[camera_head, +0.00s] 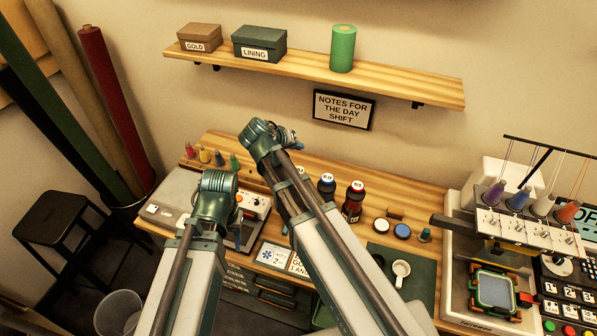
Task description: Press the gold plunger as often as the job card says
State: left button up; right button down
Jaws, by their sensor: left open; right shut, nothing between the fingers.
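A white card (271,254) with a blue flower mark and small print lies at the table's front edge. Beside it a second card (297,266) starts with "GO"; my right arm covers the rest. I cannot make out the gold plunger; my arms hide part of the table. A white control box (256,204) with small knobs stands just right of my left gripper. My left gripper (232,206) is open, low over the press-like machine at the table's left. My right gripper (291,142) is shut and empty, above the table's back edge. Its fingers show only partly.
An embroidery machine (497,215) fills the right. A shelf (400,85) hangs above. A stool (55,218) stands left.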

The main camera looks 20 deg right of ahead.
jog(key=b, duration=0.8)
send_near(301, 169)
jog(key=shift+w+d+f, duration=0.7)
jog(key=shift+w+d, duration=0.1)
jog(key=shift+d, duration=0.2)
jog(key=shift+w+d+f, duration=0.7)
jog(key=shift+w+d, duration=0.1)
jog(key=shift+d, duration=0.2)
jog(key=shift+f, duration=0.1)
jog(key=shift+f, duration=0.3)
jog(key=shift+f+b, duration=0.85)
jog(key=shift+b, duration=0.1)
dwell(0.3)
jog(key=shift+r, duration=0.1)
jog(key=shift+r+p, duration=1.2)
jog(key=shift+p, duration=0.05)
notch_tip(301, 169, up, 5)
jog(key=p, duration=0.5)
